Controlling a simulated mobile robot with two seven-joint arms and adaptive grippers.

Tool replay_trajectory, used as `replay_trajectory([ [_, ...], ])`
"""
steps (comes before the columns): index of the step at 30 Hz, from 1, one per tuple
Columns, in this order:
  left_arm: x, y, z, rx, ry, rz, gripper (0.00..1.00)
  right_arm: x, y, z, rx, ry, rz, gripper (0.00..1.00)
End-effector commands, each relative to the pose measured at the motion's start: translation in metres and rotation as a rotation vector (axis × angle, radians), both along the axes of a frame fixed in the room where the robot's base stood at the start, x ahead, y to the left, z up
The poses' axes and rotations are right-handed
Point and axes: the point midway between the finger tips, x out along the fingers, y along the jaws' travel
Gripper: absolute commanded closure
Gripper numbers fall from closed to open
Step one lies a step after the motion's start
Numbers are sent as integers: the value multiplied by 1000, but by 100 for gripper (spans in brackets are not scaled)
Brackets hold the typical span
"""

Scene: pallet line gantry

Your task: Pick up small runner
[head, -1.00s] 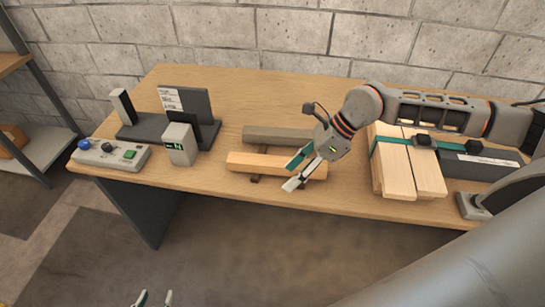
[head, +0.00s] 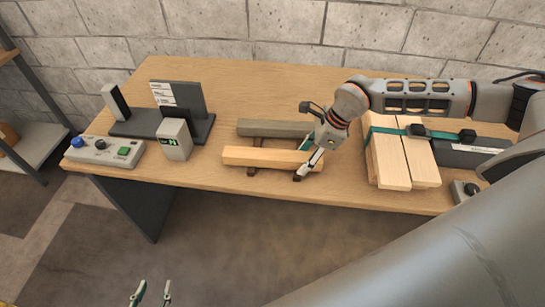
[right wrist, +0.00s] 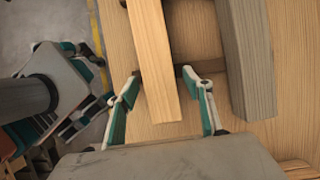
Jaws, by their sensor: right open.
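Two bars lie side by side on dark supports on the table: a light wooden bar (head: 262,156) in front and a grey-brown bar (head: 265,127) behind. I cannot tell from looks alone which one is the small runner. My right gripper (head: 306,158) is open at the right end of the light bar. In the right wrist view its fingers (right wrist: 162,76) are spread on either side of the light bar (right wrist: 155,45), and the grey bar (right wrist: 247,60) lies outside them. My left gripper (head: 152,290) is open and empty at the bottom edge, away from the table.
Strapped pale boards (head: 403,160) lie to the right of my right gripper. A small box with a green display (head: 174,139), a button panel (head: 104,151) and a dark stand (head: 178,99) stand at the left. The table (head: 240,85) is clear behind the bars.

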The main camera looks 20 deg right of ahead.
Motion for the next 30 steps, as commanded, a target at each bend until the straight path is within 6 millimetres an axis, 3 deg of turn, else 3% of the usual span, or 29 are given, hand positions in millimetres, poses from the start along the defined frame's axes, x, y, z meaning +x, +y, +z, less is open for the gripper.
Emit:
replay_trajectory([
  [7,-1,1,-2,2,4,1,62,1,1,-2,0,-1,0,49],
  [13,-1,2,-2,2,3,2,62,1,1,-2,1,-1,-1,97],
  [23,0,2,-2,2,2,3,62,2,1,0,2,-3,-1,98],
  [30,0,1,-2,1,0,3,62,3,1,19,2,-6,-1,98],
])
